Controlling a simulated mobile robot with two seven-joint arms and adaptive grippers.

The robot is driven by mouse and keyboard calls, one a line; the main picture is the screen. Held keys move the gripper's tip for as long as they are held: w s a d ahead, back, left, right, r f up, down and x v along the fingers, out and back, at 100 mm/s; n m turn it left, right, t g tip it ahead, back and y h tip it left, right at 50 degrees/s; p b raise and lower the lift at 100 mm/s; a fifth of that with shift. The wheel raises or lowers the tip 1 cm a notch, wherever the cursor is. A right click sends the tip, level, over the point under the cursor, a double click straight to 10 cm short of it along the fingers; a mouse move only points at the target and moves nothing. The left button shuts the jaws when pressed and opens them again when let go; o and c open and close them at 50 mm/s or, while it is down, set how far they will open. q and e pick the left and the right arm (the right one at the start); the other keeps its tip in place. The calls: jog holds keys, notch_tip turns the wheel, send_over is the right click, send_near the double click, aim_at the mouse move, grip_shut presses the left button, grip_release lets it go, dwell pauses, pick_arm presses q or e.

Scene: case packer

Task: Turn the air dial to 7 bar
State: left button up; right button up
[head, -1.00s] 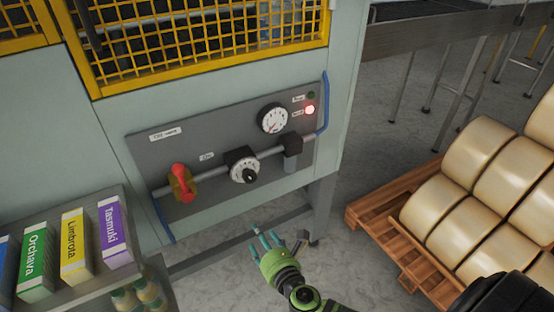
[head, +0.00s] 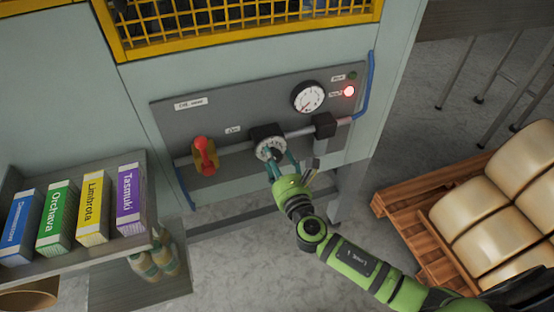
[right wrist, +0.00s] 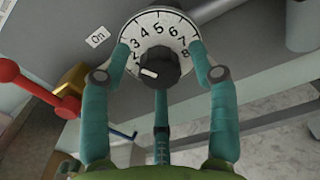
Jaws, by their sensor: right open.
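The air dial (head: 267,149) is a white numbered disc with a black knob, on a pipe across the grey panel. In the right wrist view the dial (right wrist: 158,34) shows a scale with 2 to 8 readable. Its black knob (right wrist: 158,66) has a white mark at lower left, away from the 7. My right gripper (head: 280,168) is open, its teal fingers at the dial. In the right wrist view the open gripper (right wrist: 160,62) has fingers on both sides of the knob, apart from it. The round gauge (head: 308,97) is above right; its reading is too small to tell. My left gripper is not in view.
A red valve handle (head: 205,155) is left of the dial; a dark block (head: 324,125) is on the pipe to the right. A red lamp (head: 349,91) glows. A shelf (head: 98,247) with several coloured boxes is at left.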

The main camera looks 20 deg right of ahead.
jog(key=c, duration=1.2)
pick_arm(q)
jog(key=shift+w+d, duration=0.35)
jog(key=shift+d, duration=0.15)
pick_arm(e)
jog(key=shift+o, duration=0.2)
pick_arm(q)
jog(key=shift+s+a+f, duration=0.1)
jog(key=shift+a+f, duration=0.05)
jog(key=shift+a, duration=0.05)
pick_arm(e)
jog(key=shift+f+m, duration=0.1)
jog(key=shift+m, duration=0.2)
